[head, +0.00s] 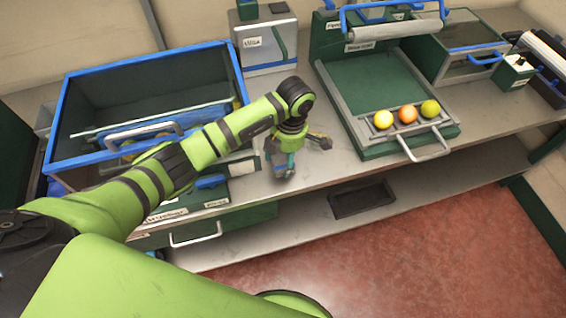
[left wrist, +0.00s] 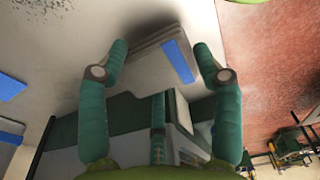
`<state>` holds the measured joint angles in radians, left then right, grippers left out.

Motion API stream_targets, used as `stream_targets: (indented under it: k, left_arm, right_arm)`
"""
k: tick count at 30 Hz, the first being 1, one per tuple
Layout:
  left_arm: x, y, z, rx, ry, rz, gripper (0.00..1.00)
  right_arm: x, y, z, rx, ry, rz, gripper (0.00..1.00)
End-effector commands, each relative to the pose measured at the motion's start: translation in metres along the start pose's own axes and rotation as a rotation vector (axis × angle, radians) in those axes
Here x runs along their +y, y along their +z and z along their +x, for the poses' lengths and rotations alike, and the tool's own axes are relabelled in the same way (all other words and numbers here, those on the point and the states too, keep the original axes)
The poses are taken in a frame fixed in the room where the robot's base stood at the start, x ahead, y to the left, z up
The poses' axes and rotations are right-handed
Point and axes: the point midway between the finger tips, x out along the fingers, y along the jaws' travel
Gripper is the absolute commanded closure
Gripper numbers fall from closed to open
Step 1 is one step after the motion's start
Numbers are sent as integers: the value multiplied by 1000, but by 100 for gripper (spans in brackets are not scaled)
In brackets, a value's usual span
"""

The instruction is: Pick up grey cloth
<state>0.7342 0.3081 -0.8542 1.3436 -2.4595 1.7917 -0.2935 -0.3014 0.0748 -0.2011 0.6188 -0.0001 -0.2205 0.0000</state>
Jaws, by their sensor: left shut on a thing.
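The grey cloth (left wrist: 152,47) shows in the left wrist view as a folded, layered pale grey bundle with a blue patch on it. It lies between the two green fingers of my left gripper (left wrist: 160,50), which is shut on it. In the head view my left gripper (head: 283,168) points down over the front part of the grey worktop. There the cloth is mostly hidden by the gripper and cannot be made out clearly. My right gripper is in neither view.
A blue-rimmed crate (head: 237,70) stands left on the worktop (head: 325,172), behind my arm. A dark tray (head: 361,198) lies on the lower shelf. Worktop between gripper and stand is clear.

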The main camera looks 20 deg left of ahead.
Motion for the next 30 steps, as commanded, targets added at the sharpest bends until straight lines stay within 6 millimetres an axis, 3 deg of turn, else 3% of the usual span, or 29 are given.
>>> stream_targets:
  k: [2,11,15,21,30]
  left_arm:
    - [1,0,-14,-4,8,3,66]
    - [-56,36,-56,-5,6,7,67]
    - [-76,47,-75,-2,6,4,67]
    - [-92,56,-88,-1,3,1,67]
    - [-95,57,-90,-1,1,0,67]
  right_arm:
    - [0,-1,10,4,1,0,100]
    - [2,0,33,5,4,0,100]
    - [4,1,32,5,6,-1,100]
    - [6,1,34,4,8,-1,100]
    - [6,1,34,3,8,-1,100]
